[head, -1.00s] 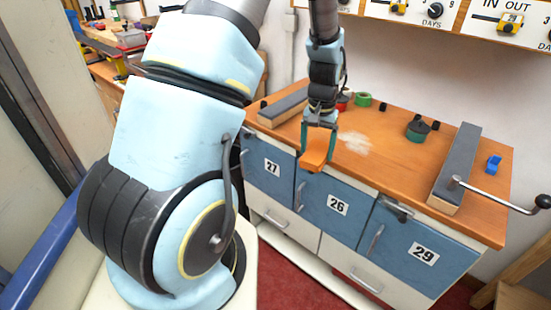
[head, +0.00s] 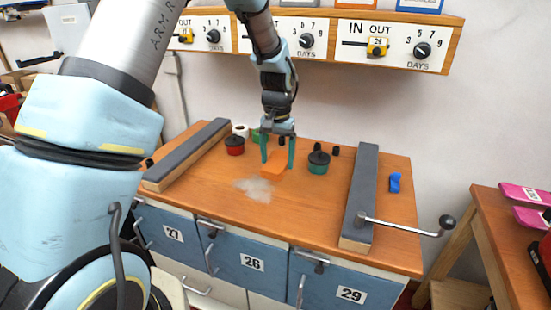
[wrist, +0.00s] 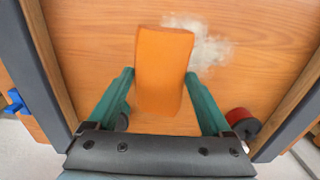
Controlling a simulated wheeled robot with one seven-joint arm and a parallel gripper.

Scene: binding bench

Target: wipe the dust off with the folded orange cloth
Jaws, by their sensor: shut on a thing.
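The folded orange cloth (head: 274,164) is held between the two green fingers of my gripper (head: 277,158), which is shut on it. In the wrist view the cloth (wrist: 163,65) extends out past the fingers. A pale grey dust patch (head: 255,189) lies on the wooden bench top (head: 300,205), in front of the cloth and slightly left of it in the head view. In the wrist view the dust (wrist: 208,45) shows beside the cloth's far right edge, partly hidden by it. I cannot tell whether the cloth touches the bench.
A red pot (head: 235,146), a white roll (head: 241,130) and a green roll (head: 257,137) stand behind left. A teal pot (head: 318,163) stands right of my gripper. Long grey-topped bars flank the bench, left (head: 190,150) and right (head: 362,185), the right with a crank (head: 425,232).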

